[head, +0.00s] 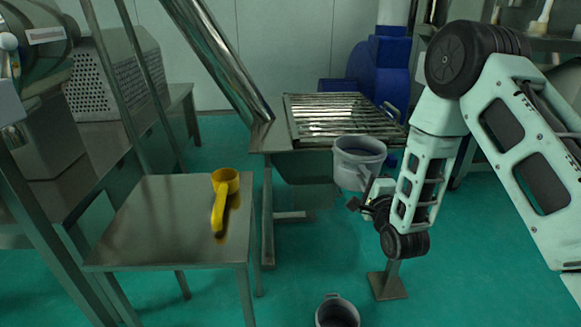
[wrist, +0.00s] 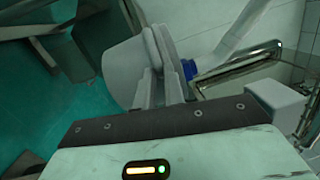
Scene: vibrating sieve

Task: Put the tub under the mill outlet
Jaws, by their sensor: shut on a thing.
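A grey tub (head: 358,163) hangs in the air in front of the slatted steel table, its open rim facing up. My gripper (head: 368,188) is shut on its near right side. In the wrist view the tub's pale wall (wrist: 112,72) lies between and beyond my fingers (wrist: 160,68). A second grey tub (head: 337,314) stands on the floor at the bottom edge, partly cut off. I cannot tell for sure which part is the mill outlet. A shiny slanted steel pipe (head: 215,58) comes down to the left end of the slatted table.
The slatted grate (head: 340,116) sits on a steel table, with a blue machine (head: 385,70) behind. A metal foot (head: 388,286) stands below my arm. Green floor is free between the tables.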

